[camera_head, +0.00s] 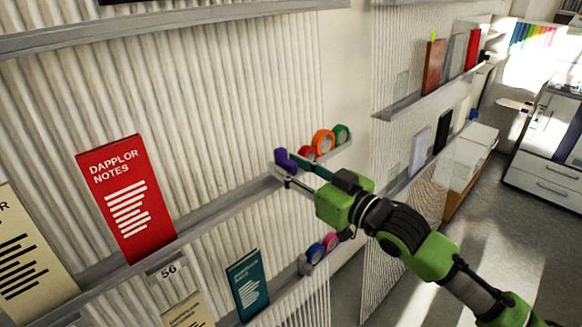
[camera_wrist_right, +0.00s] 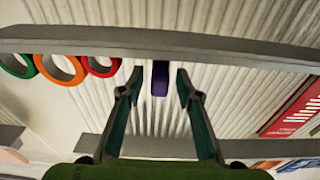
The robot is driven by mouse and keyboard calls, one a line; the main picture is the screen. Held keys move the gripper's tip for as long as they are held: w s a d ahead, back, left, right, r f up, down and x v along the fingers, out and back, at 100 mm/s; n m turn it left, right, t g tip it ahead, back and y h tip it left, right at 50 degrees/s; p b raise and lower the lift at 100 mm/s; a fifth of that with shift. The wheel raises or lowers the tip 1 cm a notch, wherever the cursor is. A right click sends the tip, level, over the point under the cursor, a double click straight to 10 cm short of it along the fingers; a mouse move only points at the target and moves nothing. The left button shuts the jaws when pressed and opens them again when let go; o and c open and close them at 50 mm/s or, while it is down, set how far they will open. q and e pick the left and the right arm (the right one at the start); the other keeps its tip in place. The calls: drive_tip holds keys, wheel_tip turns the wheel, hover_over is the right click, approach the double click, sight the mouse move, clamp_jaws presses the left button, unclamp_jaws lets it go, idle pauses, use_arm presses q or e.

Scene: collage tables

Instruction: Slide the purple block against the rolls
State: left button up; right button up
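The purple block (camera_head: 283,158) stands on the middle shelf, just left of the rolls in the head view. The red roll (camera_head: 307,153), orange roll (camera_head: 323,141) and green roll (camera_head: 341,134) sit side by side at that shelf's right end. My right gripper (camera_head: 287,169) is at the block, its fingers partly covering it. In the right wrist view, this gripper (camera_wrist_right: 158,80) is open, with the purple block (camera_wrist_right: 160,78) between its fingertips and a gap on each side. The red roll (camera_wrist_right: 101,65) shows there to the left, apart from the block. My left gripper is out of view.
The shelf (camera_head: 200,215) also holds a red notebook (camera_head: 127,197) further left. A lower shelf has a teal book (camera_head: 247,284), a blue roll (camera_head: 316,252) and a pink roll (camera_head: 331,241). A ribbed wall panel stands behind the shelves.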

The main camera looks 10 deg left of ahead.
drive_tip(key=v, duration=1.2)
